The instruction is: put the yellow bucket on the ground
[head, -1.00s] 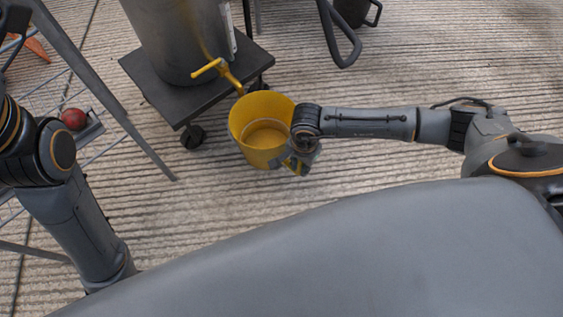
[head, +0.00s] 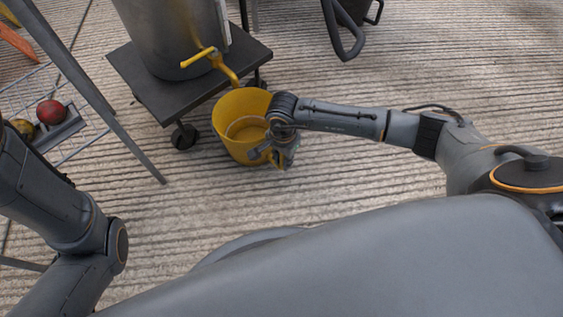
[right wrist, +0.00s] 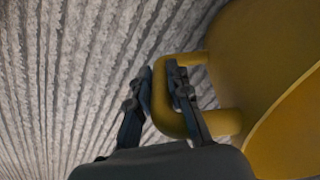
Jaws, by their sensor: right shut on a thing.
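The yellow bucket (head: 230,137) is in the middle of the head view, upright with its open top facing up. It stands out just in front of the wheeled dark platform. My right gripper (head: 279,154) is at the bucket's right side. In the right wrist view, its two fingers (right wrist: 160,92) are closed around the bucket's handle (right wrist: 165,112), and the bucket wall (right wrist: 250,60) fills the right side. I cannot tell whether the bucket's base touches the ground (head: 330,190). My left arm shows at the left, but its gripper is out of view.
A metal tank (head: 175,35) with a yellow tap (head: 205,58) stands on the dark wheeled platform (head: 160,97) behind the bucket. A wire rack (head: 75,125) holding a red ball (head: 51,112) is at the left. The ribbed ground right of the bucket is clear.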

